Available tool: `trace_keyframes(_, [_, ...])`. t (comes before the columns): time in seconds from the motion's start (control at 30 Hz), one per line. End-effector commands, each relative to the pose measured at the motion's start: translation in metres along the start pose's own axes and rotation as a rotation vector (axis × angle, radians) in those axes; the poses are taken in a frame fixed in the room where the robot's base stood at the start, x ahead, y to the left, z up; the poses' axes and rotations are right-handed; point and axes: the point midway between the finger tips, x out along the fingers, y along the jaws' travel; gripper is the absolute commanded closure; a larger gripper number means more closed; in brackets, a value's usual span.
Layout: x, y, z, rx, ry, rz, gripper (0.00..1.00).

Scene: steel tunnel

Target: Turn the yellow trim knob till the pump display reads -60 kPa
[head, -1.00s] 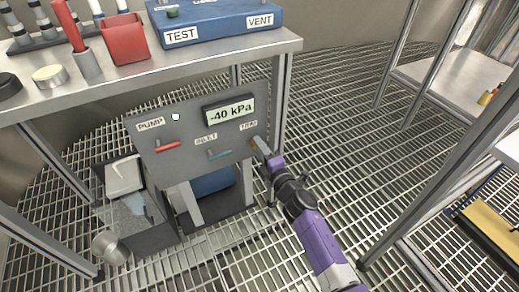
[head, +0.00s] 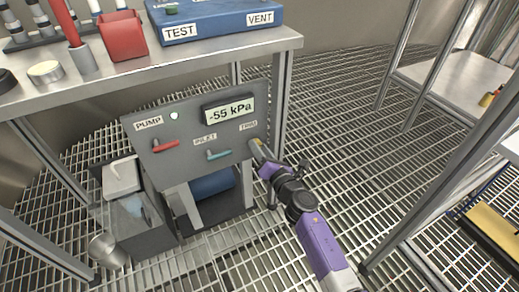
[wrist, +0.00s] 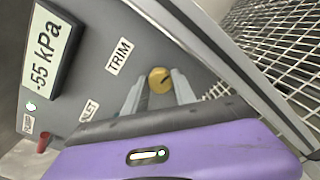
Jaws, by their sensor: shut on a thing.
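The grey pump panel (head: 185,165) stands under the bench, and its display (head: 229,110) reads -55 kPa. The display also reads -55 kPa in the wrist view (wrist: 50,50). The yellow trim knob (wrist: 160,80) is below the TRIM label (wrist: 119,56), with a dark mark on its face. My gripper (wrist: 158,92) is shut on the knob, one finger on each side of it. In the head view my gripper (head: 257,147) reaches the panel's right side and mostly hides the knob.
A red handle (head: 165,145) under the PUMP label and a teal handle (head: 218,154) under INLET sit left of the knob. A lit indicator (head: 174,116) is above. The bench top (head: 130,80) overhangs the panel. Grating floor to the right is open.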

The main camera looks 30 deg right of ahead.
Motion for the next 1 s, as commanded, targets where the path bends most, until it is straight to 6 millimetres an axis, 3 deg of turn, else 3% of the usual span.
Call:
trace_keyframes(0.7, [-0.0004,0.0,-0.002,-0.08,0.003,0.0,1.0])
trace_keyframes(0.73, [-0.0005,-0.0001,-0.002,-0.08,0.003,0.0,0.66])
trace_keyframes(0.8, [-0.0004,0.0,-0.0019,-0.08,0.003,0.0,0.52])
trace_keyframes(0.83, [-0.0004,0.0,-0.0018,-0.08,0.003,0.0,0.46])
trace_keyframes(1.0, [-0.0002,0.0,-0.001,-0.08,0.002,0.0,0.46])
